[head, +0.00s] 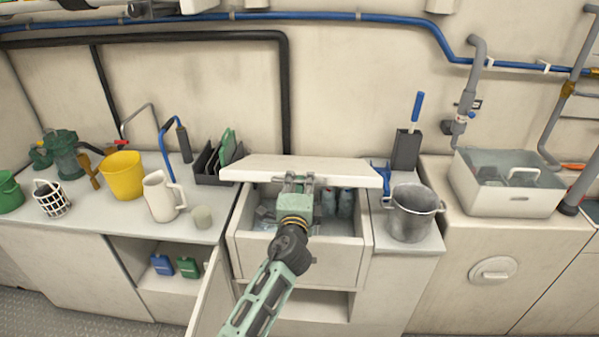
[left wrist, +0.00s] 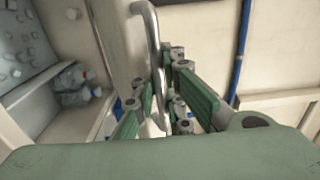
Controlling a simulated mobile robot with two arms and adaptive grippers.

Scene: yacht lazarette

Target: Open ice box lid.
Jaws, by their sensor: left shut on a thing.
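The ice box (head: 290,262) is built into the counter in the middle of the head view. Its pale lid (head: 340,171) is raised and tilted, so the inside shows below it with bottles (head: 345,203). My left gripper (head: 297,183) is at the lid's front edge, in front of the opening. In the left wrist view the left gripper's green-padded fingers (left wrist: 167,103) are shut on the lid's bent metal handle (left wrist: 153,42). Clear bottles (left wrist: 75,85) and ice show inside the box at the left there. My right gripper is not in view.
A metal pot (head: 411,214) stands right of the ice box, close to the lid's right end. A cabinet door (head: 212,290) stands open below left.

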